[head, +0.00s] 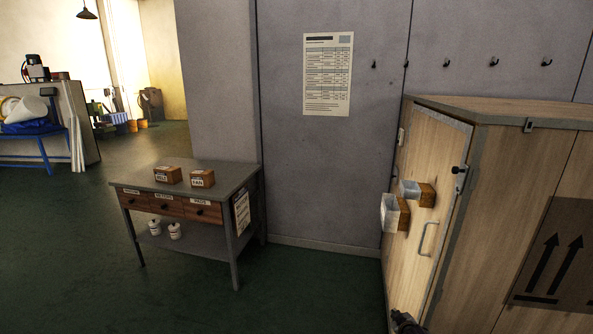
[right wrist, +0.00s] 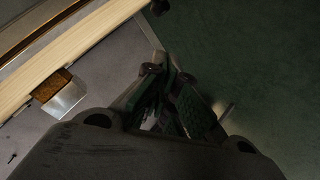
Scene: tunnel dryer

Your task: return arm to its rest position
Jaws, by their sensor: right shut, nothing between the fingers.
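My right gripper (head: 405,322) shows only in part at the bottom edge of the head view, in front of the foot of the wooden cabinet's door (head: 421,180). In the right wrist view its dark fingers (right wrist: 168,75) are closed together with nothing between them. The fingers point past the pale wooden edge, with dark green floor beyond. My left gripper is in neither view.
The wooden cabinet (head: 520,210) fills the right side; its door bears a handle (head: 427,239) and two wooden blocks with pale metal ends (head: 409,190). A grey table (head: 228,173) with drawers stands left. Floor (head: 310,290) between them is clear.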

